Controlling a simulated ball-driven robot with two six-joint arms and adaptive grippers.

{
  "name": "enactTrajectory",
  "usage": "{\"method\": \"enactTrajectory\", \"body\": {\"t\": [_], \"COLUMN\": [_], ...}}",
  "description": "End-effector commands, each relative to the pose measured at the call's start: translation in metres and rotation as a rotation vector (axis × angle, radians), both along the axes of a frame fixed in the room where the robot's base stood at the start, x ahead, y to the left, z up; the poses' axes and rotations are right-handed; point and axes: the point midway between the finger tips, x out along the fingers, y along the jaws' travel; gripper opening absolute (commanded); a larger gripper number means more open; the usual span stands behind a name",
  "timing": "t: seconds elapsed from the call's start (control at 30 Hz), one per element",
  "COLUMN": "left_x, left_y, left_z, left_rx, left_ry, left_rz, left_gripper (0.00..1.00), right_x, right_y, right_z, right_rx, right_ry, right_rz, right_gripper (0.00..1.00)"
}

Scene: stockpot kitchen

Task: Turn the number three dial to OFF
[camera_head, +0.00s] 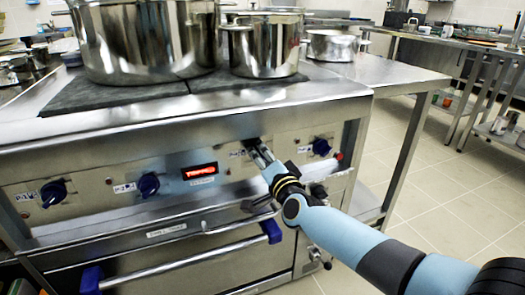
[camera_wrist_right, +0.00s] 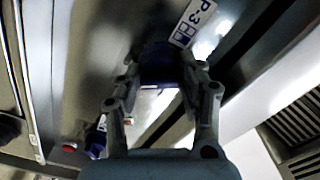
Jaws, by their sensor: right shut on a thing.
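The number three dial (camera_wrist_right: 161,66) is a dark blue knob on the stove's front panel, beside a white label marked P-3 (camera_wrist_right: 192,22) in the right wrist view. My right gripper (camera_head: 260,152) reaches the panel from the lower right, and its fingers (camera_wrist_right: 160,80) are closed on either side of the knob. In the head view the gripper hides most of this dial, and I cannot read which way it points. My left gripper is not in view.
Other blue dials sit on the panel: far left (camera_head: 53,193), left of the red-lit display (camera_head: 148,184), and right of my gripper (camera_head: 321,146). Steel pots (camera_head: 264,48) stand on the stovetop above. Oven handles (camera_head: 180,262) stick out below. Open floor (camera_head: 450,190) lies right.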

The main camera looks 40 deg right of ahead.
Motion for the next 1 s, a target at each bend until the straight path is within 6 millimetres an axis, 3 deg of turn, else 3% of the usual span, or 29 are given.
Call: {"method": "enactTrajectory", "body": {"t": [0.4, 1.0], "left_x": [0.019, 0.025], "left_y": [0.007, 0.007], "left_z": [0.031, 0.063], "left_rx": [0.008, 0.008], "left_ry": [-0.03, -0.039], "left_rz": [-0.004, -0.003], "left_gripper": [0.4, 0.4], "right_x": [0.0, 0.0], "right_y": [0.001, 0.002], "right_z": [0.003, 0.002], "right_rx": [-0.383, -0.938], "right_ry": [0.095, 0.228], "right_rz": [0.001, 0.002], "right_gripper": [0.06, 0.06]}}
